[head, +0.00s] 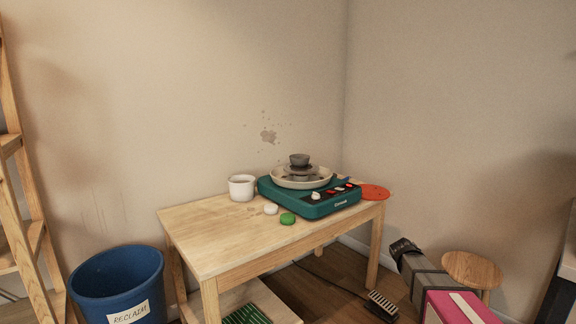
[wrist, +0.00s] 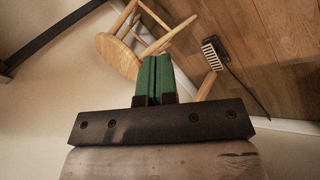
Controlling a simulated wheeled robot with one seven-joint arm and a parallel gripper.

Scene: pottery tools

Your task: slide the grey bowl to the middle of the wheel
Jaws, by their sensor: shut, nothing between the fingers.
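The small grey bowl (head: 299,159) stands upright on the grey wheel head (head: 301,176) of the pottery wheel. Its exact offset from the middle is hard to judge at this size. The wheel head sits inside a pale splash pan (head: 275,181) on a teal base (head: 318,209) with knobs. My gripper (wrist: 154,58) shows in the wrist view with its green fingers together and nothing between them. It is well away from the bowl, which does not show in the wrist view. In the head view my arm is at the lower right, off the table; the fingers cannot be made out there.
On the wooden table (head: 215,240) are a white pot (head: 242,187), a white round piece (head: 271,209), a green round piece (head: 288,219) and an orange disc (head: 374,192). The table's front left is clear.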

